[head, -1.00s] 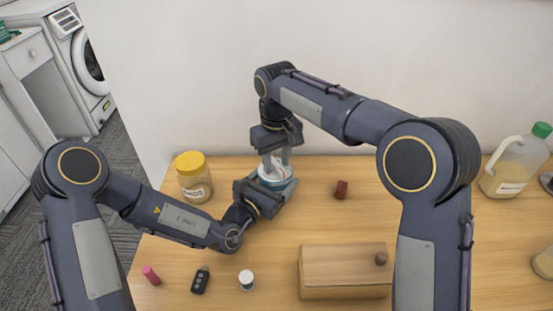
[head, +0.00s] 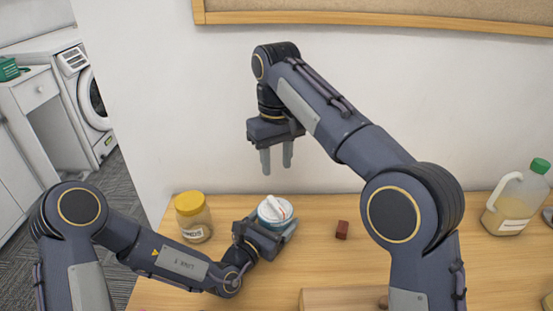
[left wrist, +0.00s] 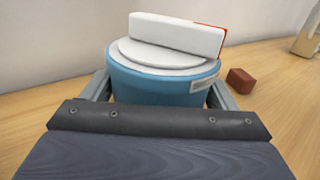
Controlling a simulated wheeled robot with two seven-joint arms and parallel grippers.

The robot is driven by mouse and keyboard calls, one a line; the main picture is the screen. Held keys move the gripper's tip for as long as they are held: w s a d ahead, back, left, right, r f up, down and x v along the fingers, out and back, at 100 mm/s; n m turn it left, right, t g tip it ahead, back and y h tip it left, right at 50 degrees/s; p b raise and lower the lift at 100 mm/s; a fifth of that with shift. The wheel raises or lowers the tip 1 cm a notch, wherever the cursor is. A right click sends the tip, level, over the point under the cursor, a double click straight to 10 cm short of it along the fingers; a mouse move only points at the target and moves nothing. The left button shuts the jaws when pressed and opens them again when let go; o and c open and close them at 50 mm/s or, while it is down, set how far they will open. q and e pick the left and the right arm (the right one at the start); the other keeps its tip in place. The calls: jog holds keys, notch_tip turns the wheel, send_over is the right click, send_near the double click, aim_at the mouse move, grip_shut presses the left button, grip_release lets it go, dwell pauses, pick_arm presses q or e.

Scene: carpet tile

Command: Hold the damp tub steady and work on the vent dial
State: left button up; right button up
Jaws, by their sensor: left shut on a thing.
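The damp tub (head: 268,220) is a squat blue tub with a white top, standing on the wooden table. The vent dial (head: 276,207) is a raised white bar with a red-orange end on the tub's top. In the left wrist view the tub (left wrist: 160,88) sits between my left gripper's fingers, with the dial bar (left wrist: 178,36) lying across its lid.
A yellow-lidded jar (head: 194,220) stands left of the tub. A small red-brown block (head: 342,230) lies to the right. A wooden box (head: 340,300) is at the front, and a green-capped jug (head: 515,202) stands far right. The wall is close behind.

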dwell(0.3)
pick_arm(q)
jog(key=o, duration=1.1)
